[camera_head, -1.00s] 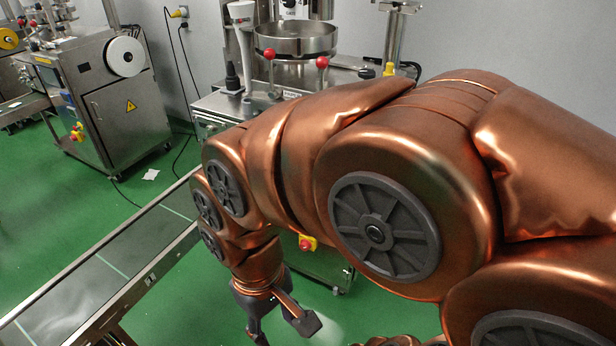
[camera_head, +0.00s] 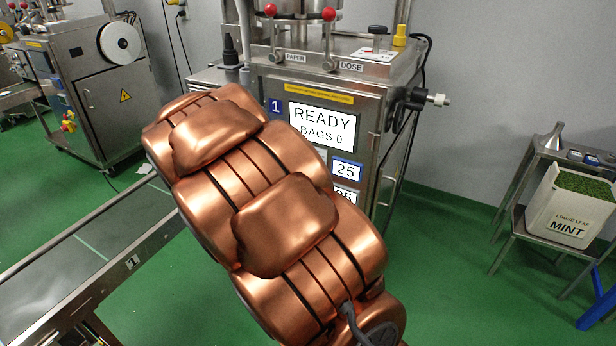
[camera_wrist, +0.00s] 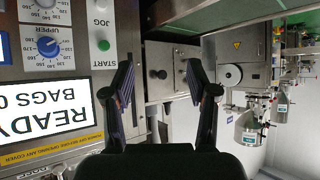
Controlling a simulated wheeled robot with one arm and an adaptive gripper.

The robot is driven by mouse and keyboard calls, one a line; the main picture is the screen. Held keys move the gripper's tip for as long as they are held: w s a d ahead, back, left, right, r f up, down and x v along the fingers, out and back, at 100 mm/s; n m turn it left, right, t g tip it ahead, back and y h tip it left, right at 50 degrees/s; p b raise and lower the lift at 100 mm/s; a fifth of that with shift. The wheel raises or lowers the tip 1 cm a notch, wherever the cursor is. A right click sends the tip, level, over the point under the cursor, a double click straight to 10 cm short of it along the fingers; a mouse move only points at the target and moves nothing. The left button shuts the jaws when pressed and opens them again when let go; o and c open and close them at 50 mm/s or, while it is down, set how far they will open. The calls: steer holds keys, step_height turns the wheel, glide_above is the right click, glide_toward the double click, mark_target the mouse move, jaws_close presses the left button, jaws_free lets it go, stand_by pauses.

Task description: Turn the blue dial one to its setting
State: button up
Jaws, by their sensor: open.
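In the wrist view, where the panel appears upside down, a blue dial (camera_wrist: 48,46) sits on the metal panel at the upper left. It has a numbered scale around it and the word UPPER beside it. Part of a second dial (camera_wrist: 44,4) shows at the top edge; its colour is hard to tell. My gripper (camera_wrist: 160,84) is open and empty, its two fingers spread apart to the right of the dial and not touching it. In the head view my copper arm hides the gripper and the dials. The machine there carries a blue number 1 plate (camera_head: 276,106).
The machine's screen (camera_head: 322,130) reads READY, BAGS 0. In the wrist view a green START button (camera_wrist: 103,45) lies between dial and gripper. A mint bin (camera_head: 569,208) stands on a stand at the right. A conveyor (camera_head: 75,270) runs at the left.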

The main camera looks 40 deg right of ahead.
steer(key=shift+s+d+f+m+g+h+b, duration=0.55)
steer(key=shift+d+f+h+b, duration=1)
steer(key=shift+d, duration=2.8)
steer(key=shift+s+d+f+m+g+h+b, duration=0.25)
steer(key=shift+d+f+m+g+h+b, duration=1.3)
steer(key=shift+d, duration=2.75)
steer(key=shift+s+d+f+m+t+h+b, duration=0.15)
steer(key=shift+s+d+f+h+b, duration=0.65)
steer(key=shift+d+h, duration=2.55)
steer(key=shift+w+d+r+y+b, duration=0.15)
steer(key=shift+w+d+r+y, duration=0.05)
steer(key=shift+d+y, duration=0.35)
steer(key=shift+w+d+r+y+b, duration=0.15)
steer(key=shift+w+d+y, duration=0.05)
steer(key=shift+d+y, duration=0.3)
steer(key=shift+a, duration=0.1)
jaws_close()
